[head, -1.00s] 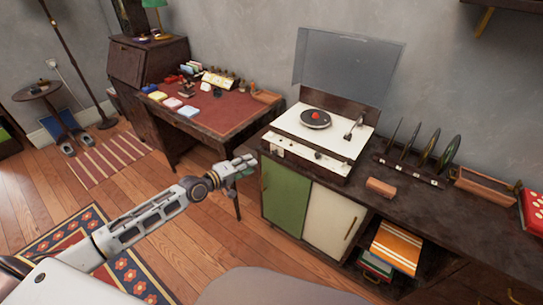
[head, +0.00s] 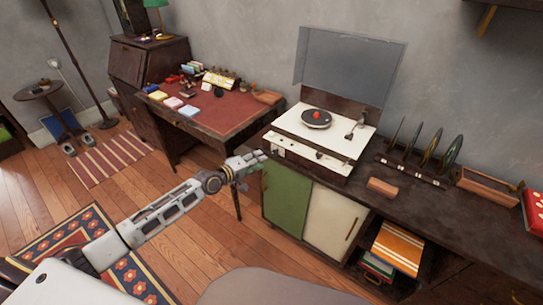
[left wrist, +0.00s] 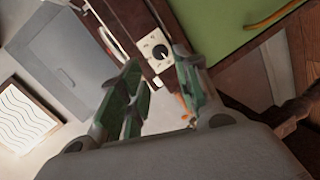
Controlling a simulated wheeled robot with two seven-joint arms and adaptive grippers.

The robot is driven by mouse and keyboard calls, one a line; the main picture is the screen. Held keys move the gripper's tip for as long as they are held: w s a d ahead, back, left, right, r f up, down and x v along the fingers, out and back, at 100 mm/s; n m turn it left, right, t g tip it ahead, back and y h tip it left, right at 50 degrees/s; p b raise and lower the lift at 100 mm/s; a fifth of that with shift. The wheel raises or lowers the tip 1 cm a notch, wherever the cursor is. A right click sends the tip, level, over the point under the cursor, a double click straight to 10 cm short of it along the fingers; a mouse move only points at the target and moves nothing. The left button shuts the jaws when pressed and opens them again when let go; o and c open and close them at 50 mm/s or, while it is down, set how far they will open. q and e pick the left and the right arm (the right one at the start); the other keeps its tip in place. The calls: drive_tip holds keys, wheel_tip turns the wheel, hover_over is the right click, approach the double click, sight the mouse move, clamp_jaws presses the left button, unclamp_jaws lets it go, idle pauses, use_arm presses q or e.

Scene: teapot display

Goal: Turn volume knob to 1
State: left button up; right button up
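The record player (head: 318,160) is a white-topped wooden unit on the cabinet, its clear lid raised and a black record (head: 316,118) with a red centre on it. In the left wrist view the volume knob (left wrist: 160,51) is a small black knob on a white dial plate on the player's front. My left gripper (head: 258,157) is just left of the player's front left corner. In the left wrist view my left gripper (left wrist: 158,68) is open, its green-grey fingers apart and empty, with the knob beyond and between the tips. The knob's numbers are too small to read. My right gripper is not in view.
The cabinet (head: 285,198) has a green door and a cream door under the player. A desk (head: 225,115) with a red top stands to the left. Open floor lies in front.

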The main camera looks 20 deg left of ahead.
sight(274, 153)
use_arm(q)
drive_tip(key=shift+b+x, duration=0.65)
drive_tip(key=shift+x, duration=2.65)
drive_tip(key=shift+w+d+f, duration=0.15)
drive_tip(key=shift+w+d, duration=0.1)
drive_tip(key=shift+w, duration=0.25)
drive_tip(key=shift+w+d+f, duration=0.1)
drive_tip(key=shift+w+d, duration=0.1)
drive_tip(key=shift+w, duration=0.15)
clamp_jaws()
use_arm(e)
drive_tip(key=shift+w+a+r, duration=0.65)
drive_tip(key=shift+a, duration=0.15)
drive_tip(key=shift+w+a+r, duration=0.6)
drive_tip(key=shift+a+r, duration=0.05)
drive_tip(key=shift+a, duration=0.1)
